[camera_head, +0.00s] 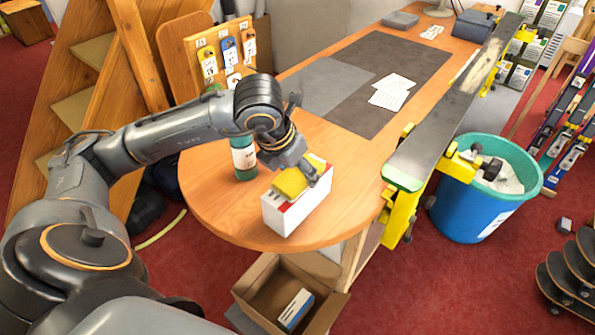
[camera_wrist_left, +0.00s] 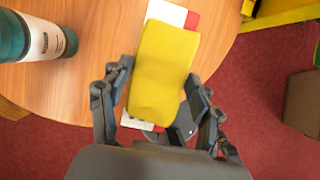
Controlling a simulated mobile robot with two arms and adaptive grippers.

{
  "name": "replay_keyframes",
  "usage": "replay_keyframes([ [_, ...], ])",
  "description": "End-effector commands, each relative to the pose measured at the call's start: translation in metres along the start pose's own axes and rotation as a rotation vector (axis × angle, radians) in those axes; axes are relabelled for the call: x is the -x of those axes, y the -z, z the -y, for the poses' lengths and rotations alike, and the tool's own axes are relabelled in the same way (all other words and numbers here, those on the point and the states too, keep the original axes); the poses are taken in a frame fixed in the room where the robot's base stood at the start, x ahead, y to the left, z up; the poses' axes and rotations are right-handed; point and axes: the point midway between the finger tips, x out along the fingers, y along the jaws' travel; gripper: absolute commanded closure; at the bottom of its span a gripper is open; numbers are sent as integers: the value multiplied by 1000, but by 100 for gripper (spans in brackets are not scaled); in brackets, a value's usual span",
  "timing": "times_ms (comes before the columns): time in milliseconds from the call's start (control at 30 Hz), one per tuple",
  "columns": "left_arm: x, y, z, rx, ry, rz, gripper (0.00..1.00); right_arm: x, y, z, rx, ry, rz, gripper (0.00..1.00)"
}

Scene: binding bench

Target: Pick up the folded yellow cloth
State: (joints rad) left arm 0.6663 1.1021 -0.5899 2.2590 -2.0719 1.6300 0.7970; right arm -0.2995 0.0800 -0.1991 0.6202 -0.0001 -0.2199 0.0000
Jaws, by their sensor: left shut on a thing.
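The folded yellow cloth (camera_head: 289,183) is a small thick pad at the top of a white and red box (camera_head: 292,214) near the rounded end of the table. My left gripper (camera_head: 306,176) comes down over it from the left. In the left wrist view the cloth (camera_wrist_left: 160,72) lies between the two fingers of my left gripper (camera_wrist_left: 158,85), which are shut on its sides. The box (camera_wrist_left: 168,12) shows beneath the cloth. I cannot tell whether the cloth still touches the box. My right gripper is not in view.
A green bottle with a white label (camera_head: 244,158) stands close left of the box. A ski (camera_head: 440,120) in yellow clamps runs along the table's right side. A blue bin (camera_head: 478,205) and an open carton (camera_head: 262,293) stand on the floor. The grey mat (camera_head: 375,70) is mostly clear.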

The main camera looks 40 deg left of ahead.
Motion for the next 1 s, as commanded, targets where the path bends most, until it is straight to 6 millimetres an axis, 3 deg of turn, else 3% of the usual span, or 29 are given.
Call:
replay_keyframes([
  [167,10,-6,0,1,1,4,63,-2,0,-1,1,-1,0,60],
  [300,33,-12,-1,0,0,8,63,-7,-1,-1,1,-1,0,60],
  [533,99,9,-18,1,-6,11,63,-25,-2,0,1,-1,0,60],
  [733,134,46,-35,4,-10,5,63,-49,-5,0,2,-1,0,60],
  [1000,162,68,-46,3,-3,2,63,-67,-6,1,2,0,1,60],
])
